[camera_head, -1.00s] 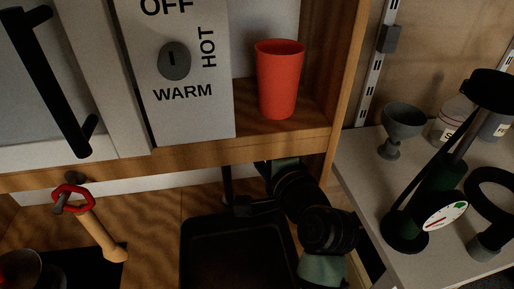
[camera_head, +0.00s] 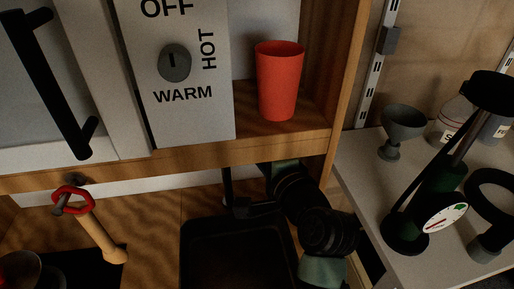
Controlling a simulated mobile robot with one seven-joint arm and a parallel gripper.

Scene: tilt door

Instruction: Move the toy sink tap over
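The toy sink is a black square basin (camera_head: 235,250) set in the wooden counter, at the bottom middle. A thin dark upright, which looks like the tap (camera_head: 228,186), rises at its back edge under the shelf. Its top is hidden by the shelf front. My dark arm with green-grey parts comes up from the bottom right of the sink and reaches under the shelf, just right of the tap.
A red cup (camera_head: 279,82) stands on the shelf above, beside the knob panel (camera_head: 190,120). At right, a grey side table holds a grey goblet (camera_head: 402,131) and other items. The shelf edge sits close over my arm.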

